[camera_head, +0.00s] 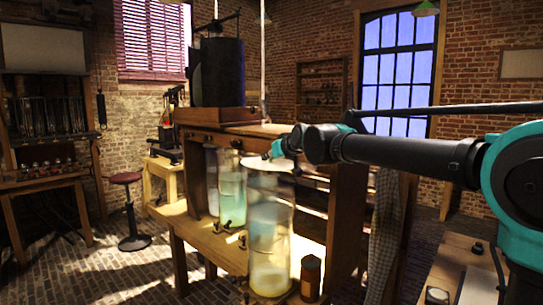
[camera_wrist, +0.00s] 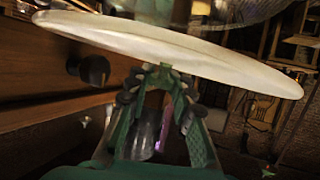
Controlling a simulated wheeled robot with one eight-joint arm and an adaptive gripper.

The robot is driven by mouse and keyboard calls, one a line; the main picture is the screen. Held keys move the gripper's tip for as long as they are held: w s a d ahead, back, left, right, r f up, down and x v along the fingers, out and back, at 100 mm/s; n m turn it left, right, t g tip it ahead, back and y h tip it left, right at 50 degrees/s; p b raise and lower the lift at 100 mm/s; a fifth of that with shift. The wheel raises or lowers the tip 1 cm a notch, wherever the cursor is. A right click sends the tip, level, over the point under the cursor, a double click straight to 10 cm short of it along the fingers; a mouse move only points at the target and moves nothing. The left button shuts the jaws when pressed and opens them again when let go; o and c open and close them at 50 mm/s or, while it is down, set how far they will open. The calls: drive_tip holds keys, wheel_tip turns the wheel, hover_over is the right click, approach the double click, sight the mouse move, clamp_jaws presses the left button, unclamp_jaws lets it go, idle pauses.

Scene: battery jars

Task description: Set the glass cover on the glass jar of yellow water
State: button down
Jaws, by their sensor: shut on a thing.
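The glass jar of yellow water (camera_head: 270,240) stands upright at the front of the wooden bench. The pale round glass cover (camera_head: 262,164) is at the height of its mouth, about over it. I cannot tell whether cover and rim touch. My gripper (camera_head: 274,150) is at the cover's upper side, with its fingers partly hidden by the wrist. In the wrist view, the cover (camera_wrist: 170,45) shows as a broad white disc, tilted in the picture, and the green fingertips (camera_wrist: 160,68) are closed together against it. The exact grip point is hard to see.
A jar of greenish water (camera_head: 231,192) stands close behind, with another jar (camera_head: 212,185) beyond it. A brown canister (camera_head: 311,278) stands just right of the front jar. A wooden cabinet (camera_head: 322,165) rises behind the jars. Open floor (camera_head: 110,265) lies left of the bench.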

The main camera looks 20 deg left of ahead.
drive_tip(key=shift+f, duration=2.45)
drive_tip(key=shift+w, duration=0.15)
drive_tip(key=shift+f, duration=0.25)
drive_tip(key=shift+r, duration=0.25)
drive_tip(key=shift+r, duration=0.35)
drive_tip(key=shift+r, duration=0.2)
drive_tip(key=shift+f, duration=0.45)
idle(1.6)
drive_tip(key=shift+r, duration=0.35)
